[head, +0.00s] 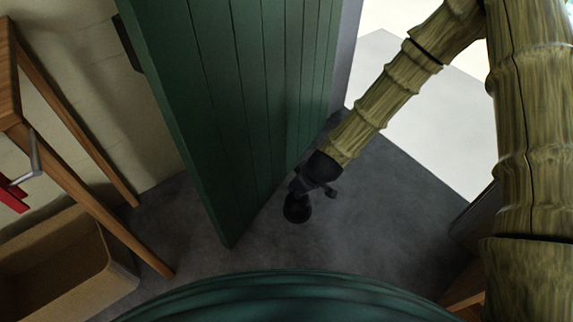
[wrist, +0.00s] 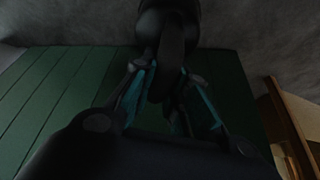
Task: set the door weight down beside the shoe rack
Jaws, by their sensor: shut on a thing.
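The door weight (head: 297,209) is a dark, rounded block in front of the lower part of the green door. My gripper (head: 308,190) is shut on its upper part, and the weight hangs below the fingers, at or close to the grey floor; I cannot tell if it touches. In the wrist view the weight (wrist: 168,28) shows as a black shape with a handle-like part between the teal-padded fingers of my gripper (wrist: 165,88). I cannot make out the shoe rack for certain; a bit of wooden furniture (head: 465,288) shows at the lower right, mostly hidden.
The green door (head: 255,90) stands open just left of my gripper. A wooden table (head: 85,190) with a red thing (head: 12,194) and a tan bin (head: 65,255) are at the left. Grey floor (head: 385,215) is clear to the right of the weight.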

